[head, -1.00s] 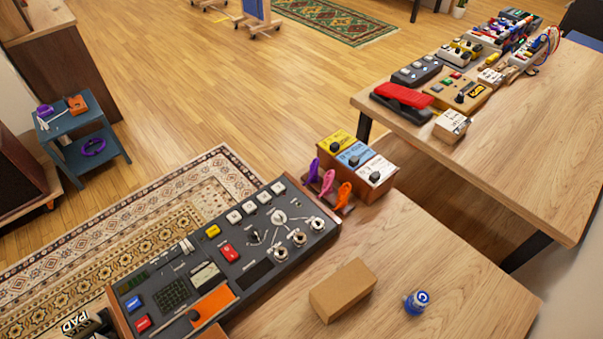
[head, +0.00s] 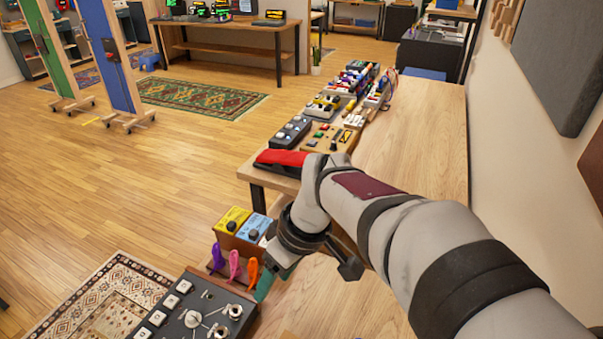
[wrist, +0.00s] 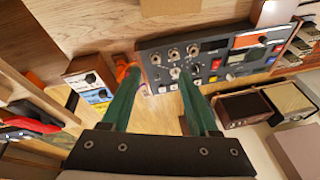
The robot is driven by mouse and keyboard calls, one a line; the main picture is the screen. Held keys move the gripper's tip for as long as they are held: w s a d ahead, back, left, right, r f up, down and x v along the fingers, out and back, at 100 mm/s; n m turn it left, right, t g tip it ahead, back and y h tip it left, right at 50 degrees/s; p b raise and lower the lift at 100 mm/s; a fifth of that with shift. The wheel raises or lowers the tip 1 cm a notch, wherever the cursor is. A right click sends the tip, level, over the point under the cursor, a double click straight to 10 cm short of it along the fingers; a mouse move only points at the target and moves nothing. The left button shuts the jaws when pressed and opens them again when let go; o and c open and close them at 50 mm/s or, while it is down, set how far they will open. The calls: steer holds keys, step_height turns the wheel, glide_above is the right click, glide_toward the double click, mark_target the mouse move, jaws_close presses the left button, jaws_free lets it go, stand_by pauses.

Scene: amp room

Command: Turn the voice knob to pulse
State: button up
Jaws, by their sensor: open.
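A dark console (head: 205,283) with several knobs and buttons stands at the bottom of the head view, partly cut off. It carries a larger pale round knob (head: 193,319) with white lines fanning out from it. The labels are too small to read, so I cannot tell which knob is the voice knob. My gripper (head: 264,288) is just right of the console, with a teal finger showing. In the wrist view my gripper (wrist: 158,78) is open and empty, its two teal fingers apart, with the console (wrist: 205,50) beyond them. The pale knob (wrist: 175,72) appears between the fingertips.
A pedal box with yellow, blue and white tops (head: 240,225) stands behind the console. Purple, pink and orange pieces (head: 235,263) stand between them, close to my gripper. A farther table (head: 430,130) holds several pedals, including a red one (head: 280,158).

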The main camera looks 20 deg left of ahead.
mark_target(191, 316)
steer(key=s+a+f+n, duration=0.1)
steer(key=a+f+n, duration=0.1)
steer(key=a+n, duration=0.35)
steer(key=s+a+f+n, duration=0.2)
steer(key=a, duration=0.6)
steer(key=shift+g, duration=0.3)
steer(key=x, duration=1.5)
steer(key=shift+a, duration=0.35)
steer(key=shift+y, duration=0.3)
steer(key=shift+c, duration=0.2)
jaws_close()
